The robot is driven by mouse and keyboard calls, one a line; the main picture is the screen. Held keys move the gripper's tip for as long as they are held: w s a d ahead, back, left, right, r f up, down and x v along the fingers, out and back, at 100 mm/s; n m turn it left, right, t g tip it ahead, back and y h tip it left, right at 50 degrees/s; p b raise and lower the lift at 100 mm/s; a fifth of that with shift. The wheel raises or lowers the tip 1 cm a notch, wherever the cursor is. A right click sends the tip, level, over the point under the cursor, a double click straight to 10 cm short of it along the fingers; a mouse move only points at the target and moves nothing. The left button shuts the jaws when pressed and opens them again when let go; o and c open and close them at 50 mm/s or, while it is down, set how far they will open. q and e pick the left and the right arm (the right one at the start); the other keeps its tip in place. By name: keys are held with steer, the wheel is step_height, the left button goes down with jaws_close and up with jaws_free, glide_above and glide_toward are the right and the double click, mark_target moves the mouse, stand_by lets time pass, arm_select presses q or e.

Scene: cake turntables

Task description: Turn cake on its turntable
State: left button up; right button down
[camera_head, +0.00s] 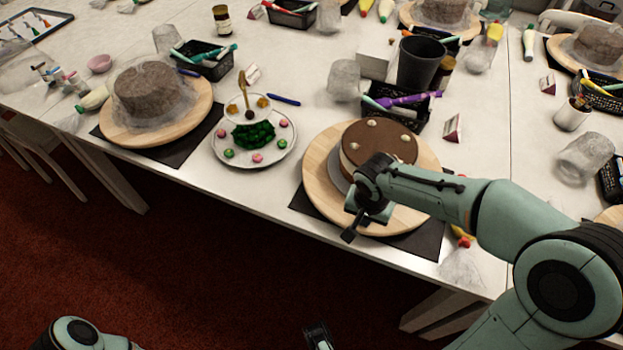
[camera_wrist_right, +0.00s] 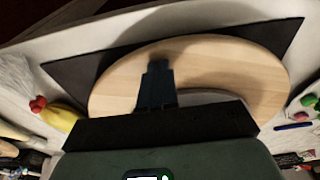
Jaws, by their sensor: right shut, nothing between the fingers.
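A round cake (camera_head: 385,136) with a smooth brown top and several small cream dollops stands on a wooden turntable (camera_head: 320,185), on a thin grey board. My right gripper (camera_head: 352,228) is shut and empty, at the turntable's near side, with its wrist hiding the cake's near edge. In the right wrist view, the shut fingers (camera_wrist_right: 157,82) lie over the pale wooden disc (camera_wrist_right: 235,68); I cannot tell whether they touch it. The cake itself is mostly hidden there behind the gripper body. A dark part at the bottom of the head view seems to be my left gripper (camera_head: 318,337), its fingers unclear.
A black mat (camera_head: 420,243) lies under the turntable. A plate of decorations (camera_head: 225,150) stands to the left, a black basket (camera_head: 408,116) and dark cup (camera_head: 420,62) behind. A piping bag (camera_head: 461,268) lies to the right. Another wrapped cake (camera_head: 148,88) stands far left.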

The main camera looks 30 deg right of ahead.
mark_target(389, 225)
steer(key=s+d, duration=0.2)
steer(key=d, duration=0.1)
steer(key=s+d, duration=0.1)
steer(key=d, duration=0.1)
steer(key=shift+s, duration=0.1)
arm_select(q)
steer(key=shift+s+a+f, duration=0.1)
steer(key=shift+f, duration=0.15)
arm_select(e)
step_height(389, 225, up, 2)
steer(key=shift+p, duration=1.05)
arm_select(q)
steer(key=shift+w+r+p, duration=0.2)
steer(key=shift+r+p, duration=0.1)
steer(key=shift+r, duration=0.9)
arm_select(e)
steer(key=shift+r, duration=0.4)
steer(key=shift+r, duration=0.35)
arm_select(q)
steer(key=r+p, duration=0.2)
steer(key=w+r+p, duration=0.1)
steer(key=r+p, duration=0.1)
steer(key=shift+w+r, duration=0.1)
steer(key=shift+r, duration=0.2)
arm_select(e)
step_height(389, 225, up, 5)
steer(key=shift+r, duration=0.15)
